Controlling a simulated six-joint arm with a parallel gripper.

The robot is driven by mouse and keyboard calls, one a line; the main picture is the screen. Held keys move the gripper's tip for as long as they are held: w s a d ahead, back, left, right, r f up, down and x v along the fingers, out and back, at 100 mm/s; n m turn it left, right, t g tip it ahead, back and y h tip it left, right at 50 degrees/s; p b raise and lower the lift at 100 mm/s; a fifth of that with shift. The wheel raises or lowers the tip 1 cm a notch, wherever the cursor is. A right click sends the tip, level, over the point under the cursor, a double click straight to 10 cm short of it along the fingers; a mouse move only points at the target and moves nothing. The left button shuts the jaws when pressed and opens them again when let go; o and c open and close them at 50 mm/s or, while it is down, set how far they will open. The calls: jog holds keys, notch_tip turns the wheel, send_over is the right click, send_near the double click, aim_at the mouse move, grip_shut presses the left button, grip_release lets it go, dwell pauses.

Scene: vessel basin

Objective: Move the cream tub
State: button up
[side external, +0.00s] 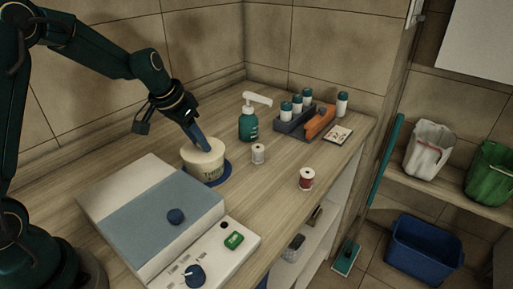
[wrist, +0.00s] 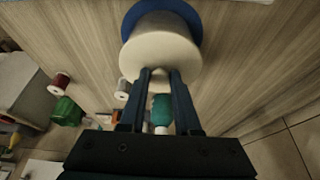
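The cream tub (side external: 203,164) is a round, pale pot with printing on its side, and it stands on the counter over a blue round disc (side external: 226,171). It also shows in the wrist view (wrist: 158,44), with the blue disc (wrist: 191,11) behind it. My gripper (side external: 206,147) reaches down from the upper left to the top of the tub. In the wrist view my two fingertips (wrist: 161,72) lie over the tub's near edge with a small gap between them. A small cream part shows in that gap. I cannot tell whether the fingers press on it.
A green pump bottle (side external: 248,125), a white spool (side external: 258,154) and a red spool (side external: 306,179) stand right of the tub. A rack (side external: 296,125) with several vials is farther back. A grey-blue device (side external: 157,218) lies in front. Counter between the spools is clear.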

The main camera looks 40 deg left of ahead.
jog(key=shift+o, duration=1.3)
jog(key=shift+s+a+f, duration=0.1)
jog(key=shift+s+f, duration=0.05)
jog(key=shift+f, duration=0.05)
jog(key=shift+w+v, duration=0.1)
jog(key=shift+v, duration=1.25)
jog(key=shift+w+v, duration=0.15)
jog(key=shift+v, duration=1.15)
jog(key=shift+r, duration=0.1)
